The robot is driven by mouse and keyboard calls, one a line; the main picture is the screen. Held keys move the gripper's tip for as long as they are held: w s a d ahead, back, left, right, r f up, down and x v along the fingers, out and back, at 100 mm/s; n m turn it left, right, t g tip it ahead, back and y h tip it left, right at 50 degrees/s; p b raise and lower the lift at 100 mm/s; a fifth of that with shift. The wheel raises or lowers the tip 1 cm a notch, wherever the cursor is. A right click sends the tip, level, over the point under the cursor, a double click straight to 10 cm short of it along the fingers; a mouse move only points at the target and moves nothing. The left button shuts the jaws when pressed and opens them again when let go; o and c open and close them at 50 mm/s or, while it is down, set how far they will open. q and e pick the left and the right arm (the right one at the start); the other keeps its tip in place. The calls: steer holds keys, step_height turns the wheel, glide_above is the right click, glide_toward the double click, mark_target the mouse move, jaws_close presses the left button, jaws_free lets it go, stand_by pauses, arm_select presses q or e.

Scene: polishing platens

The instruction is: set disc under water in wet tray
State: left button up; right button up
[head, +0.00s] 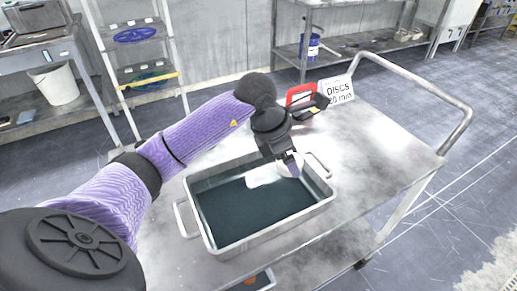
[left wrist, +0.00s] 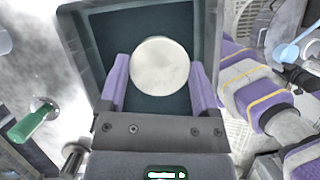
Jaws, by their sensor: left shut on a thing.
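The wet tray (head: 211,235) is a metal tray with side handles and dark water in it, on a steel cart. My left gripper (head: 291,166) reaches down over its far right part. In the left wrist view my left gripper (left wrist: 160,80) is shut on the pale round disc (left wrist: 160,66), with one purple finger on each side. The tray's wall (left wrist: 209,40) frames the disc in that view. In the head view the gripper mostly hides the disc, and a white patch shows beside it. I cannot tell whether the disc touches the water. My right gripper is not in view.
A sign reading "DISCS 20 min" (head: 338,91) and a red-framed item (head: 300,95) stand behind the tray. The cart top (head: 375,150) is clear to the right. A cart handle rail (head: 462,125) rises at the right end. A green-handled object (left wrist: 34,122) shows at left in the wrist view.

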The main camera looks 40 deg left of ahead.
mark_target(283, 190)
arm_select(q)
steer(key=a+n, duration=0.1)
steer(key=f+n, duration=0.1)
steer(key=shift+w+a+f+n+y+b, duration=0.15)
steer(key=shift+a+f+n+y+b, duration=0.15)
steer(key=shift+a+y+b, duration=0.1)
step_height(283, 190, down, 9)
steer(key=b, duration=0.3)
steer(key=shift+f, duration=0.1)
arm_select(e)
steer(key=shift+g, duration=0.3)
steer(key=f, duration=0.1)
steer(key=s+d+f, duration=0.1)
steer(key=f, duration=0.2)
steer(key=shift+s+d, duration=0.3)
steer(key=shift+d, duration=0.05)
